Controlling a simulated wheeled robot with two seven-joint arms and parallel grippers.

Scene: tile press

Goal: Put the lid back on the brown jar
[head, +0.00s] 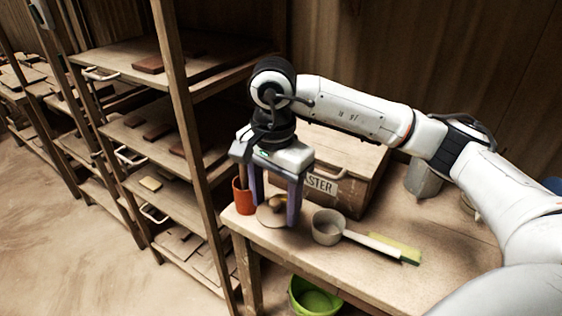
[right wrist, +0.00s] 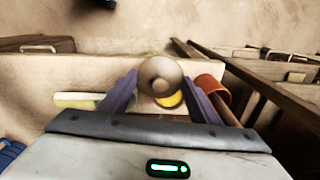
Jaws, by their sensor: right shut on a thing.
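My right gripper (head: 275,212) points down over the left front of the table, its purple fingers shut on a round tan lid (head: 269,217) with a brown knob. In the right wrist view the lid (right wrist: 160,75) shows between the two fingertips. I cannot tell whether it touches anything below. A brown jar cannot be made out for certain. An open grey-brown round pot (head: 326,228) stands just right of the gripper and may be it. My left gripper is not in view.
An orange-red pot (head: 243,198) stands close left of the fingers. A crate (head: 357,190) is behind. A yellow-green brush (head: 397,250) lies right of the open pot. A metal container (head: 422,181) stands further back. A green bowl (head: 314,297) is below the table, shelves (head: 150,130) left.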

